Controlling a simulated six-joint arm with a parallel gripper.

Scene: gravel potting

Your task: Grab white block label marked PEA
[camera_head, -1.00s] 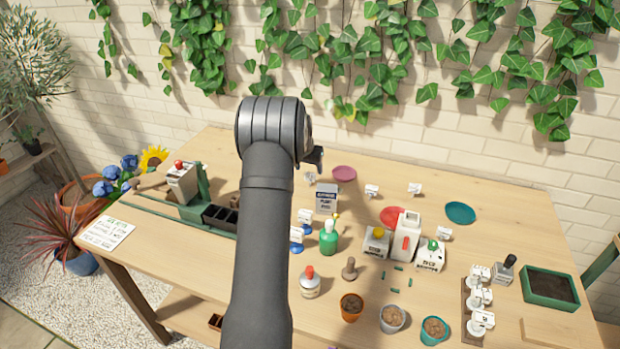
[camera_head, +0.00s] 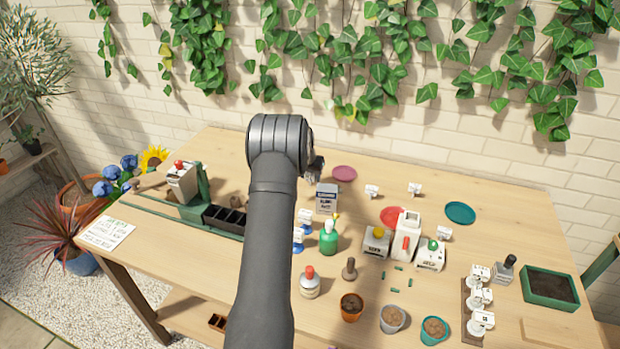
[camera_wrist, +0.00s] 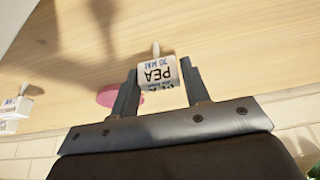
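The white block label marked PEA (camera_wrist: 157,73) shows in the wrist view, its printing upside down and a short peg above it. My gripper (camera_wrist: 158,66) has one finger on each side of it. The fingers are apart, with the block in line between them; whether they press on it is not clear. In the head view my gripper (camera_head: 317,167) is at the back of the table, partly behind my arm, and the PEA block is hidden there.
A pink saucer (camera_head: 344,173) lies just right of my gripper. A grey box (camera_head: 327,198) and a green spray bottle (camera_head: 328,238) stand in front. Other white labels (camera_head: 372,190) (camera_head: 414,188) stand right, and another shows in the wrist view (camera_wrist: 14,112). The brick wall (camera_head: 470,130) is behind.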

